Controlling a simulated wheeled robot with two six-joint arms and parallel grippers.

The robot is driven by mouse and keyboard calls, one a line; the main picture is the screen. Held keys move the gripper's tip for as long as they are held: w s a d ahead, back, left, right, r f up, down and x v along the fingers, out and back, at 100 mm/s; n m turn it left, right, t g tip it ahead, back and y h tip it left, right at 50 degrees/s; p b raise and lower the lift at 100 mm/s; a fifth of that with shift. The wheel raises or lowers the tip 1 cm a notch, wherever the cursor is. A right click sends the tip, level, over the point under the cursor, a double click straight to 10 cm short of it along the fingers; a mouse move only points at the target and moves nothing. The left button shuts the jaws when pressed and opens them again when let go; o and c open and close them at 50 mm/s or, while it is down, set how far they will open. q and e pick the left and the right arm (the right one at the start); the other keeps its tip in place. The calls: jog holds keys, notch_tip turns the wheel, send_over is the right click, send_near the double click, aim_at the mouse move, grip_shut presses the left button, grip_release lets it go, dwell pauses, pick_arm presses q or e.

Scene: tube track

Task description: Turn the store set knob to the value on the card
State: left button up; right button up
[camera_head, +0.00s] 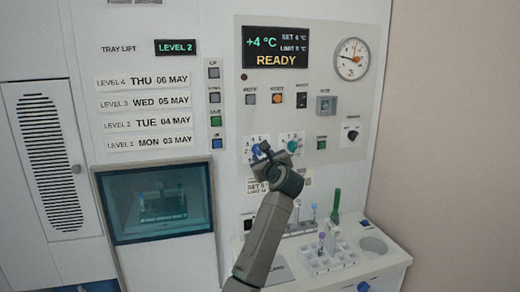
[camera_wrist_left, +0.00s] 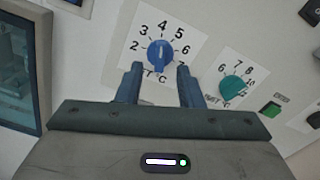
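The blue knob (camera_wrist_left: 160,53) sits on a white dial plate numbered about 2 to 7, its pale pointer line facing roughly up near 4. It also shows in the head view (camera_head: 257,150). The plate's lower label is partly hidden. My left gripper (camera_wrist_left: 159,70) is open, its fingertips just below and on either side of the blue knob; contact is not clear. It also shows in the head view (camera_head: 264,154). A card (camera_head: 257,186) below the knobs starts "SET 5", its rest hidden by my gripper. My right gripper is not in view.
A teal knob (camera_wrist_left: 232,88) with its own dial is close on the right, with a green button (camera_wrist_left: 270,109) beyond. The display (camera_head: 275,47) reads +4 °C, READY. A tube rack (camera_head: 328,256) and a green-capped tube (camera_head: 336,205) stand on the shelf below.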

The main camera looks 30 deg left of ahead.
aim_at(259, 151)
pick_arm(q)
jog(key=p+x, duration=0.1)
jog(key=x, duration=0.2)
jog(key=shift+w+a+r, duration=0.1)
jog(key=shift+w+a, duration=0.15)
jog(key=shift+a, duration=0.05)
grip_shut()
